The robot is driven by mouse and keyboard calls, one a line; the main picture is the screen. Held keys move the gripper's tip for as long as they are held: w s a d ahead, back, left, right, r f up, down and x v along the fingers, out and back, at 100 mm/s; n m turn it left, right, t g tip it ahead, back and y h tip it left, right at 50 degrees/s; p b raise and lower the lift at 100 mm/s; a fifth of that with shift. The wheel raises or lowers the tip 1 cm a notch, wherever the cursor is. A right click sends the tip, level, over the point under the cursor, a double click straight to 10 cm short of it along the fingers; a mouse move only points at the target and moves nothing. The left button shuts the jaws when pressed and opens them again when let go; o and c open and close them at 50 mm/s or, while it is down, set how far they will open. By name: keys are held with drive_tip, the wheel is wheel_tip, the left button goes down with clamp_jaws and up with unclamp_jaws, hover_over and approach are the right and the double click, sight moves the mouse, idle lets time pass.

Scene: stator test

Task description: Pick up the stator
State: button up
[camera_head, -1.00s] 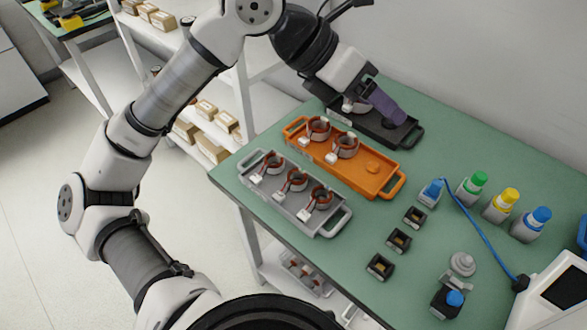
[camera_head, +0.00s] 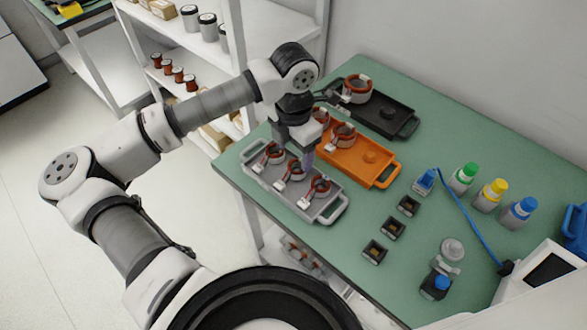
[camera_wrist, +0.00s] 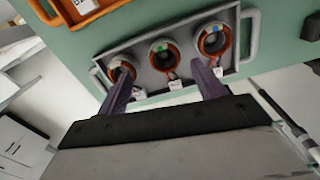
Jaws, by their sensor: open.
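Three copper-and-white ring-shaped stators sit in the grey tray (camera_head: 330,213): a left one (camera_head: 270,156), a middle one (camera_head: 293,172) and a right one (camera_head: 320,187). My gripper (camera_head: 307,160) hangs open and empty over this tray, pointing down. In the wrist view its purple fingers (camera_wrist: 163,72) are wide apart. The middle stator (camera_wrist: 163,56) lies between and beyond them, with a green mark inside. The right stator (camera_wrist: 213,39) has a blue mark. The left finger partly covers the left stator (camera_wrist: 120,72). White tags hang from the stators.
The orange tray (camera_head: 379,178) behind holds two stators. The black tray (camera_head: 400,112) farther back holds one stator (camera_head: 357,88). Small black square parts (camera_head: 392,228), capped bottles (camera_head: 490,195) and a blue cable stand to the right. Shelves (camera_head: 215,55) are behind my arm.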

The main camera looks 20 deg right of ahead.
sight(297, 171)
drive_tip(key=shift+s+d+f+p, duration=0.2)
drive_tip(key=shift+f+p, duration=0.35)
drive_tip(key=shift+f, duration=0.85)
drive_tip(key=shift+s+d+f+p, duration=0.15)
drive_tip(key=shift+f+p, duration=0.4)
drive_tip(key=shift+f, duration=0.8)
drive_tip(key=shift+s+a+r, duration=0.1)
drive_tip(key=shift+r, duration=0.05)
drive_tip(key=c, duration=1.1)
